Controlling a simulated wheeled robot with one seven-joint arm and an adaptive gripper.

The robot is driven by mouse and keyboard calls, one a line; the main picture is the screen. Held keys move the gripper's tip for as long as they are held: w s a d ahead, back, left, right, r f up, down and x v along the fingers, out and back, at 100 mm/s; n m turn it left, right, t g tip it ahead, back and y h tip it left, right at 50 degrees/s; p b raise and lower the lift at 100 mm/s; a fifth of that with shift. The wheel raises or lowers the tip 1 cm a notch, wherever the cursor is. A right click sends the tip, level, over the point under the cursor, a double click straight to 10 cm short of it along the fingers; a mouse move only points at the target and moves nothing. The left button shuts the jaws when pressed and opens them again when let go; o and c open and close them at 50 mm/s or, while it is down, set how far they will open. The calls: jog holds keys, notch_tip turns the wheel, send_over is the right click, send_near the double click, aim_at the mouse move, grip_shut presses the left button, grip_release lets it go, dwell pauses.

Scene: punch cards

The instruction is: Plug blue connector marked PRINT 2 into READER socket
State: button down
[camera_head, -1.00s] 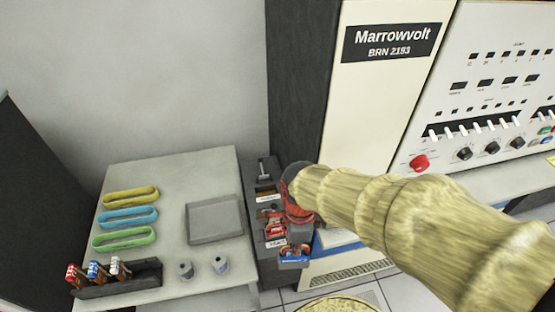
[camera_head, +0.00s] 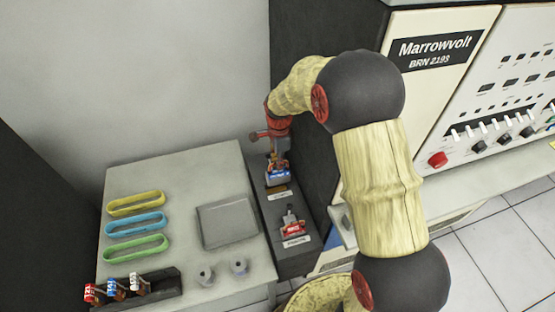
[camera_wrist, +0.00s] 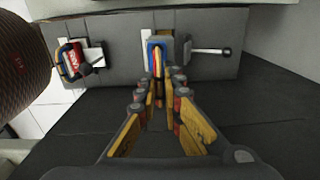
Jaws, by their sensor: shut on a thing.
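My gripper (camera_head: 276,163) is shut on the blue connector (camera_head: 278,178) at the far part of the dark socket panel (camera_head: 268,214). In the wrist view my gripper (camera_wrist: 158,82) points at the panel, and the blue connector (camera_wrist: 156,48) lies between the fingertips, in front of the far socket position. I cannot tell whether it is seated or just above the socket. A pale label (camera_head: 280,195) lies just in front of it; its text is too small to read. A red connector (camera_head: 292,226) sits at the nearer socket, and also shows in the wrist view (camera_wrist: 71,58).
A metal lever (camera_wrist: 210,51) sticks out beyond the held connector. The grey table (camera_head: 185,180) on the left carries coloured loops (camera_head: 136,223), a flat tray (camera_head: 228,222) and a dark rack (camera_head: 150,289). The tall Marrowvolt cabinet (camera_head: 325,110) stands close on the right.

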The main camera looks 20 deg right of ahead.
aim_at(277, 175)
jog(key=shift+w+f, duration=0.5)
jog(key=shift+w, duration=0.1)
jog(key=shift+f+b, duration=1.55)
jog(key=shift+f, duration=0.7)
jog(key=shift+w, duration=0.15)
jog(key=shift+w+f+b, duration=0.1)
jog(key=shift+f+b, duration=0.65)
jog(key=shift+f, duration=1.55)
dwell(1.5)
jog(key=c, duration=1.9)
grip_release()
